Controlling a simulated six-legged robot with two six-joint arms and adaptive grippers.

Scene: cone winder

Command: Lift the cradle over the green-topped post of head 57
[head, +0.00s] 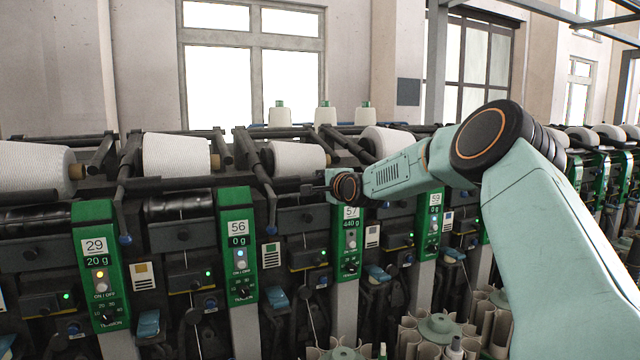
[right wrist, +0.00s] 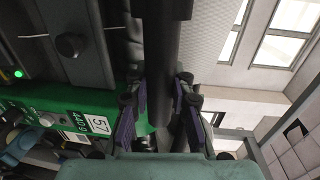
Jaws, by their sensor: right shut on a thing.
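The green-topped post of head 57 (head: 350,262) stands right of the middle in the head view, its display reading 440 g. Its green panel also shows in the right wrist view (right wrist: 72,108). My right gripper (head: 316,187) is just up and left of that panel. In the right wrist view the right gripper (right wrist: 160,108) has its purple-padded fingers on both sides of a dark bar of the cradle (right wrist: 162,50) and is shut on it. A white cone (head: 292,158) lies behind the cradle. The contact points are partly hidden. My left gripper is not in view.
Neighbouring posts 56 (head: 238,248), 29 (head: 97,262) and 59 (head: 434,222) stand close on both sides. A lever with a blue knob (head: 272,231) hangs left of the gripper. Cone holders (head: 440,328) stand low in front. Space above the machine is open.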

